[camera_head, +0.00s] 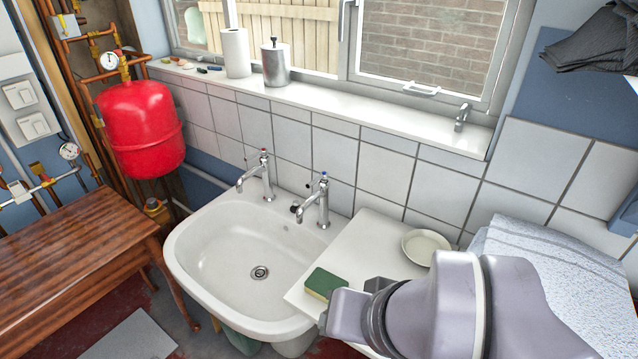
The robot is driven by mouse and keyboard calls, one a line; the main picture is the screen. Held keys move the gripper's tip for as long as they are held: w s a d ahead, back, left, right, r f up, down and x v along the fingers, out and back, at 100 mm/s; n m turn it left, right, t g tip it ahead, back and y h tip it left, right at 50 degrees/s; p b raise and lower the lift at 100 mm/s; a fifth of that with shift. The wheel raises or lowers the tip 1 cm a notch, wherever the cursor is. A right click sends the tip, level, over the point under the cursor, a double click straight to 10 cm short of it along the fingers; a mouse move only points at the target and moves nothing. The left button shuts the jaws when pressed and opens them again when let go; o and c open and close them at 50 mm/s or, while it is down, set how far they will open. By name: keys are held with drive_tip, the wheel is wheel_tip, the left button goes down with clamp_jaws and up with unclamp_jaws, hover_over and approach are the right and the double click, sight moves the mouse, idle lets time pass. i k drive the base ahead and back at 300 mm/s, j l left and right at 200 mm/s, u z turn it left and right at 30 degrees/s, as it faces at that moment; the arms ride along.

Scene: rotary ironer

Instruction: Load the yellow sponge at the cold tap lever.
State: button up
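The sponge (323,285), with a green top and a yellow side, lies flat at the left front edge of the white worktop beside the basin. The cold tap (323,203), chrome with a blue mark on top, stands at the right of the basin's back rim. A small dark-ended part, perhaps its lever, sticks out on its left. My gripper (358,297) is low over the worktop, just right of the sponge. My own arm covers much of it, so its fingers and any contact with the sponge are unclear.
The white basin (225,248) is empty, with a hot tap (266,176) marked red at its back. A pale dish (426,244) sits on the worktop behind my arm. A tiled wall and window sill (340,119) close off the back. A wooden table (70,265) stands left.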

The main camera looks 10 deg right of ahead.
sight(323, 177)
drive_tip(key=j+z, duration=0.25)
drive_tip(key=z, duration=0.2)
drive_tip(key=j+z, duration=0.3)
drive_tip(key=z, duration=0.15)
drive_tip(key=j+z, duration=0.25)
drive_tip(key=z, duration=0.2)
